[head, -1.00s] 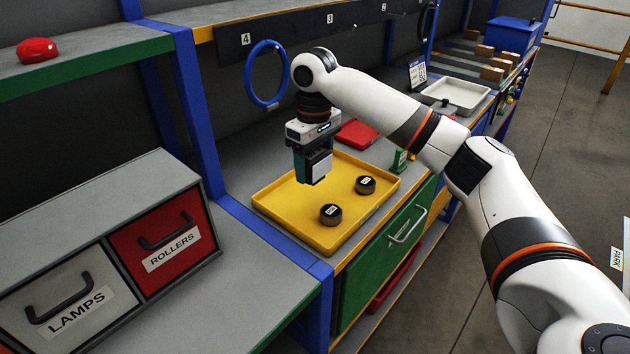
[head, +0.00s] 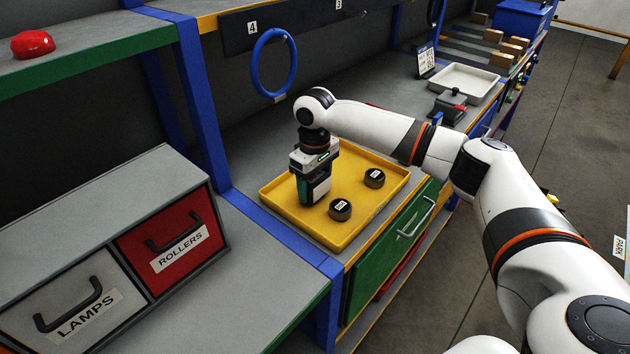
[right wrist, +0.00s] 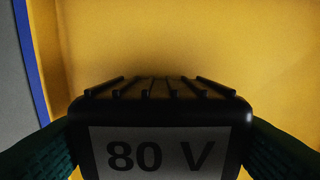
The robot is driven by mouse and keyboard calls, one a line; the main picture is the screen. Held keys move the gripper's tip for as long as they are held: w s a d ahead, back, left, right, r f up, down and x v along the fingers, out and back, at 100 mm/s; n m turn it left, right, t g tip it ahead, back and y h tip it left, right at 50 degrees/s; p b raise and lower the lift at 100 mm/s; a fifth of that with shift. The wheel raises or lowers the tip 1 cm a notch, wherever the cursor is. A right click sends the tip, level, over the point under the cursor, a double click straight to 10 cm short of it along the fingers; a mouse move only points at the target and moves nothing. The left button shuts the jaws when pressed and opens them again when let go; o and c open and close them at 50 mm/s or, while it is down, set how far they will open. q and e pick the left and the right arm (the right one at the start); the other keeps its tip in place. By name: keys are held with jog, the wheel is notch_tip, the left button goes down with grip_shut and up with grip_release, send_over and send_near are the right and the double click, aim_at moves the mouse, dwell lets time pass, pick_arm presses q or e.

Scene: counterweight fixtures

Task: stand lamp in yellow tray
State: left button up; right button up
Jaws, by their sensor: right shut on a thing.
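The lamp (head: 321,188) is a dark block with a pale face in the head view. In the right wrist view the lamp (right wrist: 160,108) shows black ribs on top and a white "80 V" label. My right gripper (head: 312,188) is shut on it, with a dark green finger on each side. The lamp is upright, low over the left part of the yellow tray (head: 372,222). I cannot tell whether its base touches the tray floor. My left gripper is not in view.
Two dark round weights, one nearer (head: 340,210) and one farther (head: 374,178), stand in the tray to the lamp's right. A blue ring (head: 258,75) hangs behind. The LAMPS drawer (head: 75,305) and ROLLERS drawer (head: 170,243) are shut at left.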

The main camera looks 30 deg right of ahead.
jog(key=o, duration=0.8)
jog(key=shift+f, duration=0.1)
jog(key=shift+c, duration=0.2)
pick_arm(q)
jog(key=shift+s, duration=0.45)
pick_arm(e)
jog(key=o, duration=0.4)
notch_tip(320, 180, up, 12)
jog(key=shift+r+b, duration=0.15)
jog(key=shift+b, duration=0.45)
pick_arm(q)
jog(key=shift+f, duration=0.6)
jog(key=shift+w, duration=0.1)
